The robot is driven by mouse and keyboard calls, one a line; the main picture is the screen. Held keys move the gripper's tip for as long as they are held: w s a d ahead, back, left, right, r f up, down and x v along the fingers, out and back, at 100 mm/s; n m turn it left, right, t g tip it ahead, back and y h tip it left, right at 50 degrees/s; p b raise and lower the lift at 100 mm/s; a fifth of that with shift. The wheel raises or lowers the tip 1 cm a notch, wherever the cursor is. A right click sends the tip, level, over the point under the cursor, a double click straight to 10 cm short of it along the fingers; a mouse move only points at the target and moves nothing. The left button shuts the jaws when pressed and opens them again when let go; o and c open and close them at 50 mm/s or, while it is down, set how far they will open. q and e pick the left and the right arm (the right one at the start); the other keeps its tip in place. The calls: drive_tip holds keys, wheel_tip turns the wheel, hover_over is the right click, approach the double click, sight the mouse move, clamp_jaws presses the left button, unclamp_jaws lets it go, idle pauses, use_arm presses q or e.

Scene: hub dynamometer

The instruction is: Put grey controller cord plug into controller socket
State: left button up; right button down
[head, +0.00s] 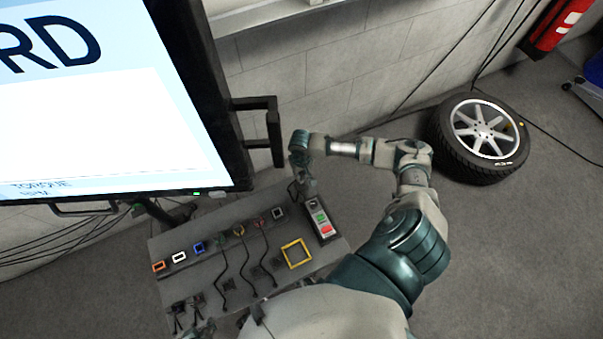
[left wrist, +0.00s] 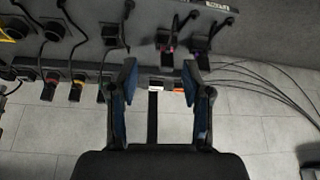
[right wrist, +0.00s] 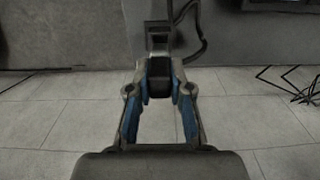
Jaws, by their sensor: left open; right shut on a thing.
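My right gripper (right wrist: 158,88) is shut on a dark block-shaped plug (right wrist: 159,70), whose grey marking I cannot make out. A dark cord (right wrist: 201,42) curves beside it. Just beyond the plug, a grey-rimmed dark square (right wrist: 157,28) lines up with it; I cannot tell whether they touch. In the head view my right gripper (head: 304,188) is at the panel's far right, beside the green-and-red-button controller (head: 320,222). A grey-rimmed socket (head: 278,213) sits just left of it. My left gripper (left wrist: 160,78) is open and empty by the panel edge.
The sloped panel (head: 225,290) carries orange (head: 158,266), white (head: 179,257) and blue (head: 199,247) sockets, several corded plugs and a yellow square frame (head: 297,253). A large screen (head: 100,110) overhangs the left. A wheel (head: 482,135) lies on the floor at right.

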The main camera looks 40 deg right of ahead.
drive_tip(key=shift+r+p, duration=0.55)
drive_tip(key=shift+p, duration=0.05)
use_arm(q)
drive_tip(key=shift+s+a+f+g+y+p, duration=0.1)
drive_tip(key=shift+s+a+f+g+p, duration=0.1)
drive_tip(key=shift+s+f+g, duration=0.35)
drive_tip(key=shift+s+a+f+g+y+p, duration=0.1)
drive_tip(key=shift+s+a+f+g+p, duration=0.2)
drive_tip(key=shift+s+f, duration=0.45)
drive_tip(key=shift+s+a+f+g+y+p, duration=0.15)
drive_tip(key=shift+s+f+g, duration=0.35)
drive_tip(key=shift+f, duration=0.25)
use_arm(e)
drive_tip(key=shift+r, duration=0.55)
use_arm(q)
drive_tip(key=s+f+p, duration=0.3)
drive_tip(key=f, duration=0.6)
drive_tip(key=s+f+p, duration=0.3)
drive_tip(key=f+p, duration=0.1)
drive_tip(key=f, duration=0.5)
drive_tip(key=shift+s+a+f+g+p, duration=0.2)
drive_tip(key=shift+a+f+g+p, duration=0.05)
drive_tip(key=shift+a+g+p, duration=0.1)
use_arm(e)
drive_tip(key=s+a, duration=0.2)
drive_tip(key=s, duration=0.5)
drive_tip(key=shift+s+a+r, duration=0.15)
drive_tip(key=shift+s+a, duration=0.1)
drive_tip(key=shift+s, duration=0.1)
